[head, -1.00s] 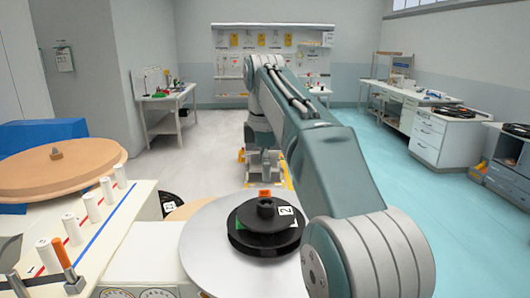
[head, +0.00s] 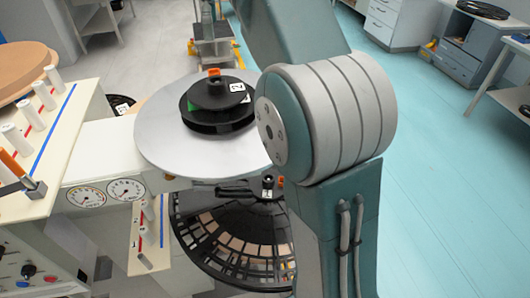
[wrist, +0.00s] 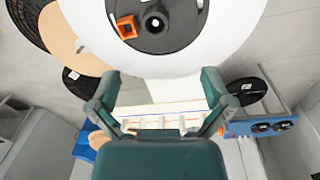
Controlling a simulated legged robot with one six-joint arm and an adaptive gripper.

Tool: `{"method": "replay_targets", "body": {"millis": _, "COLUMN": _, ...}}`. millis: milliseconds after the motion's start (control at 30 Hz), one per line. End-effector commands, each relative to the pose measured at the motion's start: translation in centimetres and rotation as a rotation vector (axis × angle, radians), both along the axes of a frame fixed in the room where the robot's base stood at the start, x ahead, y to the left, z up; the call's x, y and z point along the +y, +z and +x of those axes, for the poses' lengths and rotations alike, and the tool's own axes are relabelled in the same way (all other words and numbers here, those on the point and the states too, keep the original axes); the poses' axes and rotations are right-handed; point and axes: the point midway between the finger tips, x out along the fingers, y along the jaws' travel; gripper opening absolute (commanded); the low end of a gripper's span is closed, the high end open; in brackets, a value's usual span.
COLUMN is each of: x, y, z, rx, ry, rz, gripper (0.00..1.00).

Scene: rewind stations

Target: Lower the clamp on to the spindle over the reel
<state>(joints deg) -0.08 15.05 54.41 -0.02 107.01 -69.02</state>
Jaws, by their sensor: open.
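A black reel (head: 218,116) with a white label marked 2 lies on a round silver plate (head: 160,150) in the head view. A dark hub (head: 212,90) stands at its middle, with a small orange piece (head: 214,72) at its far side. In the wrist view the reel (wrist: 180,35) is cut by the top edge. The square orange piece (wrist: 127,27) sits beside the grey spindle tip (wrist: 154,23). I cannot tell whether this orange piece is the clamp. My gripper (wrist: 160,84) is open and empty, with the reel beyond its fingers. It is outside the head view.
A large dark reel (head: 235,245) hangs below the plate. A panel with white pegs (head: 35,115) and two gauges (head: 105,192) stand at left. A wooden disc (wrist: 68,45) lies beside the plate in the wrist view.

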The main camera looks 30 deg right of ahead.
Motion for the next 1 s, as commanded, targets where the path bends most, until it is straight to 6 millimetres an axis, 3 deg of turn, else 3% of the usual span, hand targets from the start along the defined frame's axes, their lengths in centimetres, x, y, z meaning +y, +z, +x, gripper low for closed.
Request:
{"method": "replay_targets", "body": {"millis": 267, "x": 0.0, "y": -1.7, "z": -4.8, "rx": -0.099, "ry": -0.272, "rz": 0.03, "gripper": 1.0}}
{"method": "replay_targets", "body": {"millis": 467, "x": 0.0, "y": -4.1, "z": -8.5, "rx": -0.167, "ry": -0.465, "rz": 0.069, "gripper": 1.0}}
{"method": "replay_targets", "body": {"millis": 767, "x": -0.1, "y": -9.6, "z": -14.6, "rx": -0.261, "ry": -0.749, "rz": 0.15, "gripper": 1.0}}
{"method": "replay_targets", "body": {"millis": 1000, "x": -0.1, "y": -15.4, "z": -19.5, "rx": -0.329, "ry": -0.972, "rz": 0.238, "gripper": 1.0}}
